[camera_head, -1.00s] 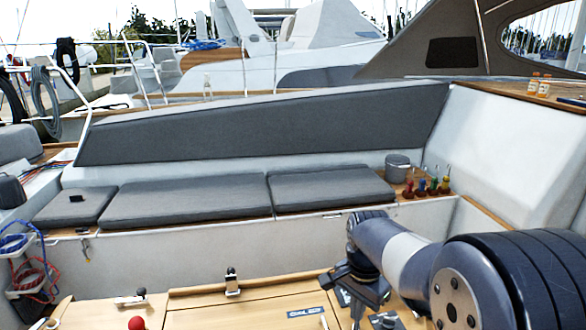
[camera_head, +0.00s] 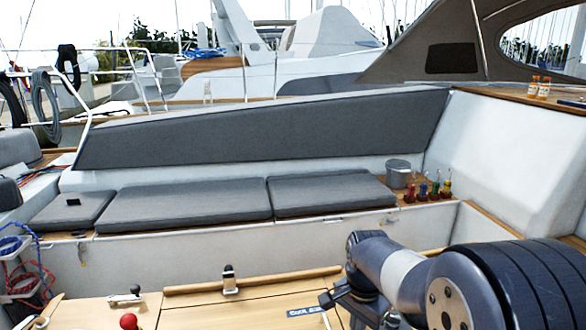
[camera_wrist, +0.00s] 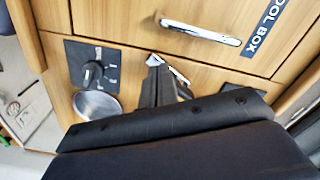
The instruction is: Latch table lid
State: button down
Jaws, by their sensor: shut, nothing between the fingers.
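The wooden table (camera_head: 190,312) is along the bottom of the head view. A black and chrome latch (camera_head: 230,280) stands upright at its rail edge. In the wrist view, my gripper (camera_wrist: 158,72) is shut and empty. Its fingertips are at a small chrome fitting (camera_wrist: 168,68) on a wooden face; I cannot tell whether they touch it. Whether this fitting is the lid's latch is unclear. In the head view my gripper's tips are hidden behind the arm at the lower right.
In the wrist view, a chrome handle (camera_wrist: 201,32) and a box label (camera_wrist: 264,28) lie above the fingertips. A black rotary switch (camera_wrist: 93,73) and round metal disc (camera_wrist: 97,105) are at left. A red knob (camera_head: 129,321) and bench cushions (camera_head: 185,203) show in the head view.

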jog(key=shift+w+d, duration=0.1)
jog(key=shift+w, duration=0.15)
dwell(0.5)
jog(key=shift+w+a+r+p, duration=0.1)
jog(key=shift+w+a+p, duration=0.05)
jog(key=shift+a+p, duration=0.15)
jog(key=shift+w+a, duration=0.15)
jog(key=shift+w, duration=0.05)
jog(key=shift+w+a+p, duration=0.45)
jog(key=shift+w+p, duration=0.15)
jog(key=shift+p, duration=0.1)
jog(key=shift+s+a, duration=0.1)
jog(key=shift+a, duration=0.05)
jog(key=shift+s+a, duration=0.1)
jog(key=shift+a, duration=0.1)
notch_tip(320, 180, up, 6)
jog(key=p, duration=0.5)
